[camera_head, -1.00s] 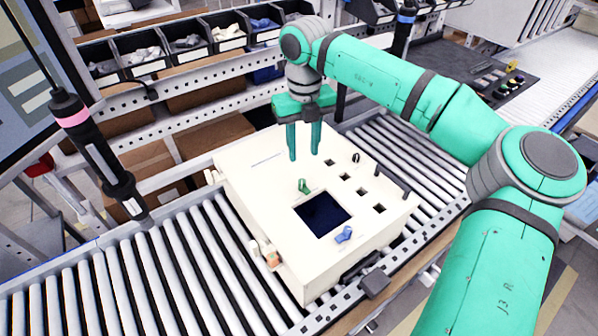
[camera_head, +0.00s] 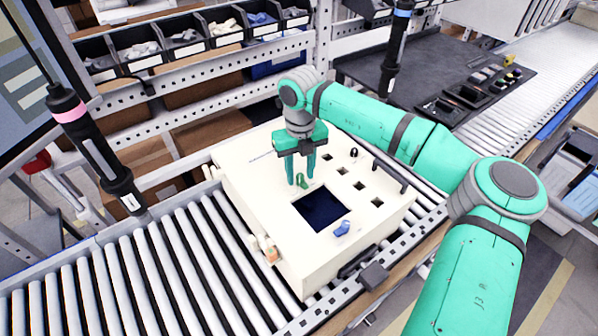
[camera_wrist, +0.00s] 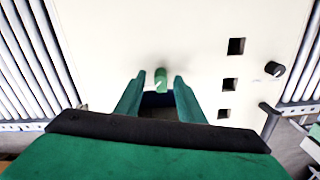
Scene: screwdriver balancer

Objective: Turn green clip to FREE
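The green clip (camera_head: 301,180) stands on the top of a cream box (camera_head: 252,175), just behind the dark square opening (camera_head: 320,210). My gripper (camera_head: 300,182) is lowered over the clip with its fingers apart. In the wrist view the green clip (camera_wrist: 160,79) shows between the two fingertips of my gripper (camera_wrist: 160,80), with a visible gap on each side. I cannot read any FREE marking.
The box rests on a roller conveyor (camera_head: 130,270). Several small square holes and a black knob (camera_head: 353,153) lie on its right side. A hanging screwdriver (camera_head: 95,150) is at the left. Parts bins (camera_head: 185,45) stand behind.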

